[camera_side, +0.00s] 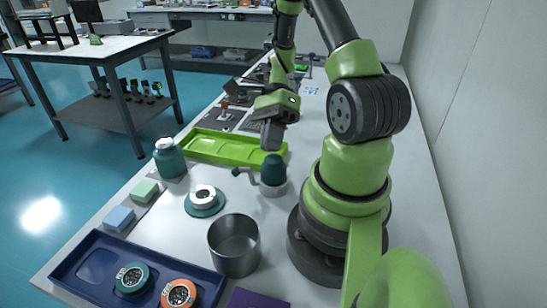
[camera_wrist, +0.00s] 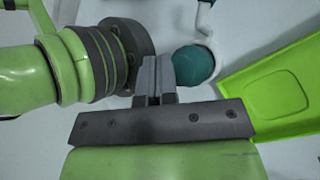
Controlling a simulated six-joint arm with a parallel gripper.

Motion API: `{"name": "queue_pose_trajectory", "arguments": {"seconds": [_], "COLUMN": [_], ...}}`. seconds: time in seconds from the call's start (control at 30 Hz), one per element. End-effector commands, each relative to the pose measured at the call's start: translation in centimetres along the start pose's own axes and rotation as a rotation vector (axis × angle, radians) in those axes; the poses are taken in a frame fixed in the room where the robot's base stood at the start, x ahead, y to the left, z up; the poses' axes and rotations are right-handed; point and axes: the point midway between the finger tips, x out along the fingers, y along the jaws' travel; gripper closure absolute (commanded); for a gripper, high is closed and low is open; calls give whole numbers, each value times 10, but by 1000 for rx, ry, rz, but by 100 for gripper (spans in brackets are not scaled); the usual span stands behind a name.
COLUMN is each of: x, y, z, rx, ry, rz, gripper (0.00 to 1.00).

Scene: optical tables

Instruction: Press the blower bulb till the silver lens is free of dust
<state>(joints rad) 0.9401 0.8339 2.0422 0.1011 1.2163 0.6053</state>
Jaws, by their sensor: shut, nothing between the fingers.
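The blower bulb (camera_side: 273,169) is dark teal and stands upright in a pale base, with a thin nozzle pointing left. In the wrist view the bulb (camera_wrist: 194,65) is just right of the fingertips. A lens with a silver-white ring (camera_side: 204,194) sits on a teal round holder left of and nearer than the bulb. Dust on it is too small to tell.
A lime-green tray (camera_side: 228,142) lies behind the bulb. Green and blue blocks lie along the left edge.

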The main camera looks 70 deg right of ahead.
Motion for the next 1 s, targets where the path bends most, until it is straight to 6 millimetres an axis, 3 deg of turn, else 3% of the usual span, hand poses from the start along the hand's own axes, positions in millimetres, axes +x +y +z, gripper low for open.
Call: {"name": "queue_pose_trajectory", "arguments": {"seconds": [0.6, 1.0], "x": [-33, -35], "y": [23, 25], "z": [24, 25], "rx": [-1, 0], "ry": [0, 0], "rz": [-2, 0], "gripper": [100, 100]}}
